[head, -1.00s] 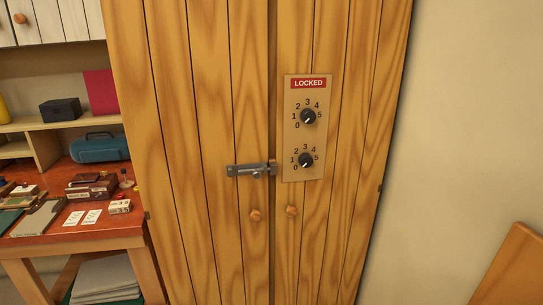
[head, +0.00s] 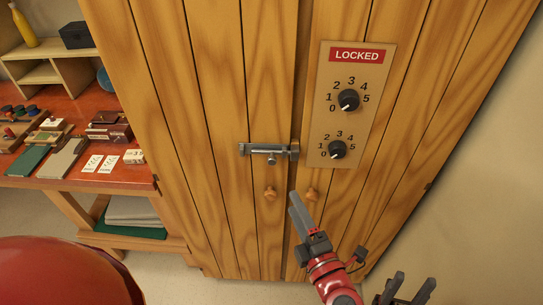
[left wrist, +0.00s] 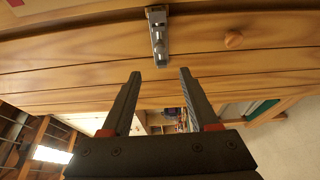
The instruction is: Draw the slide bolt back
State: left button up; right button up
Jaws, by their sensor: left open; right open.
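The grey metal slide bolt (head: 262,149) is mounted level on the left door of the wooden cabinet (head: 215,60). Its right end reaches the keeper at the seam between the doors. It also shows in the left wrist view (left wrist: 158,34) at the top centre, beyond the fingertips. My left gripper (head: 297,208) is below and right of the bolt in the head view, near the door knobs, and touches nothing visible. In the left wrist view its two fingers (left wrist: 160,75) are apart with nothing between them. My right gripper (head: 408,288) is open and empty at the bottom right.
A panel (head: 350,115) with two dials and a red LOCKED sign is on the right door. Two round knobs (head: 270,193) (head: 312,194) sit below the bolt. A red workbench (head: 125,180) with several items stands at left. Bare wall (head: 490,190) is at right.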

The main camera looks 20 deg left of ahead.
aim_at(273, 163)
pick_arm(q)
jog(key=p+x, duration=0.3)
jog(key=x, duration=1.1)
jog(key=shift+a+r, duration=0.1)
jog(key=shift+a, duration=0.05)
jog(key=shift+p+x, duration=0.35)
jog(key=shift+x, duration=0.45)
grip_shut()
